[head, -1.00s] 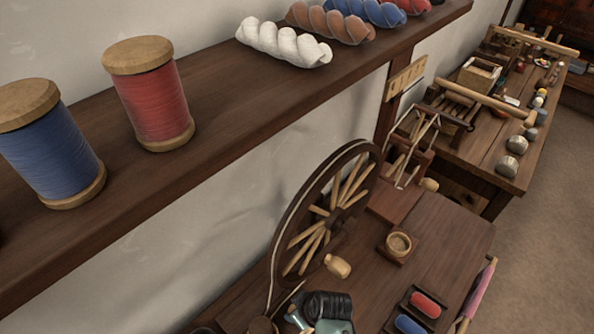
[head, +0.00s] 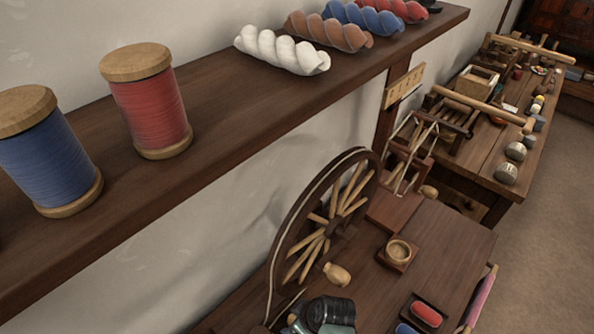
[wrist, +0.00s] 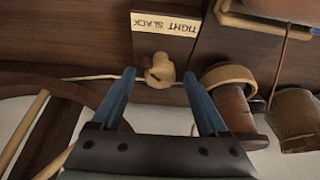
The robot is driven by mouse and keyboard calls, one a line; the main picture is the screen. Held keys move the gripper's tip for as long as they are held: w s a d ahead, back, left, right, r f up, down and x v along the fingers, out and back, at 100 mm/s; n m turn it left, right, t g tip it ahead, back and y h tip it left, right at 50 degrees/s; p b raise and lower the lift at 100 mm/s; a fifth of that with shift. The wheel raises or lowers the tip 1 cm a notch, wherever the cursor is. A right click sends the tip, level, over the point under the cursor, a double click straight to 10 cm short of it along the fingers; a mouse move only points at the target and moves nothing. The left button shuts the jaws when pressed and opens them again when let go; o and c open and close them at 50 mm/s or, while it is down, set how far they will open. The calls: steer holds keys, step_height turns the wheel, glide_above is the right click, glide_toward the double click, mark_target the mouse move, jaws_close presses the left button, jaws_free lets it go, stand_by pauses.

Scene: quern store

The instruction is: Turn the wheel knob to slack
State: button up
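The wheel knob (wrist: 159,71) is a small pale wooden knob below a cream label (wrist: 164,22) in the wrist view. The label reads TIGHT and SLACK and appears upside down. A small dark mark shows at the knob's lower left; I cannot tell which word it stands for. My gripper (wrist: 159,77) is open, with its blue fingers on either side of the knob and visible gaps at both sides. In the head view the dark spoked wheel (head: 288,232) stands on the bench, and my wrist covers the area at its foot. The fingertips are hidden there.
A spool of brown thread (wrist: 237,108) stands close right of the right finger in the wrist view. A pale cord runs beside the knob. In the head view, a shelf (head: 215,112) with spools and yarn overhangs the bench (head: 440,235).

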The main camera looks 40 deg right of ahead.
steer(key=p+v, duration=0.1)
steer(key=v, duration=1.2)
stand_by(0.5)
